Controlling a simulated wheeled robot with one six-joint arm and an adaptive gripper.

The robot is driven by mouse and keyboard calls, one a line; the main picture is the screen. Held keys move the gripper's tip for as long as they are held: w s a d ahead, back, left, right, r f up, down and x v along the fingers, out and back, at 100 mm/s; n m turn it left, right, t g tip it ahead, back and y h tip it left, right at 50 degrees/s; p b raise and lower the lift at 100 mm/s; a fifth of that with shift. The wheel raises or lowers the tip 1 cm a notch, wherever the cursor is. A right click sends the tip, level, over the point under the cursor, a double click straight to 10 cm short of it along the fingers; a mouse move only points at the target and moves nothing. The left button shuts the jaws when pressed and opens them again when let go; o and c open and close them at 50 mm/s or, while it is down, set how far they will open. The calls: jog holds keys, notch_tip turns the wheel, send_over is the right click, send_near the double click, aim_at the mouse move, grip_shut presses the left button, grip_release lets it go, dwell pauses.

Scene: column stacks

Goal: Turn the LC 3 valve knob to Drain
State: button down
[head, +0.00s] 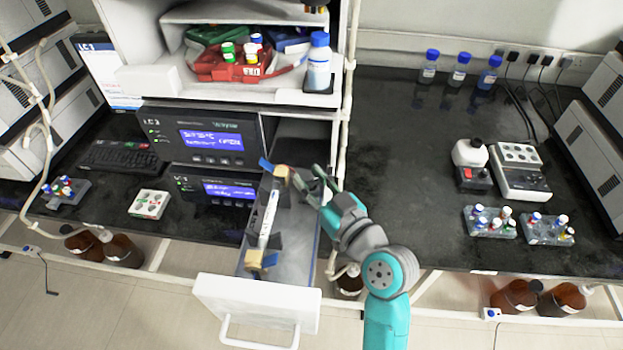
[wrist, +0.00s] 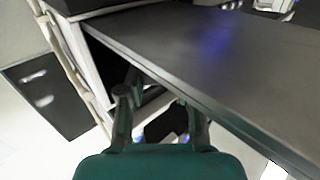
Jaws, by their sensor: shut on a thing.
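The LC 3 unit (head: 205,136) stands in the left stack, with a lit blue screen. Below it an open drawer (head: 258,296) holds a white column (head: 268,218) between tan end blocks with blue parts. My gripper (head: 312,186) is at the drawer's right side, near its back end. In the wrist view my gripper (wrist: 160,108) has its fingers either side of a dark part (wrist: 166,122) and is shut on it. I cannot tell whether this part is the valve knob. No Drain marking is readable.
A dark bench (head: 400,135) lies to the right, with bottles, vial racks (head: 490,222) and a white instrument (head: 520,172). A pale vertical post (head: 344,120) stands close behind my gripper. A shelf above holds a red tray (head: 235,72) and a blue-capped bottle (head: 318,62).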

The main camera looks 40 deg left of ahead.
jog(key=shift+f+n+g, duration=0.15)
jog(key=shift+n+g, duration=0.25)
jog(key=shift+g, duration=0.2)
jog(key=c, duration=1)
grip_release()
jog(key=shift+c, duration=0.2)
jog(key=shift+d, duration=0.1)
jog(key=v, duration=1.2)
jog(key=shift+f, duration=0.1)
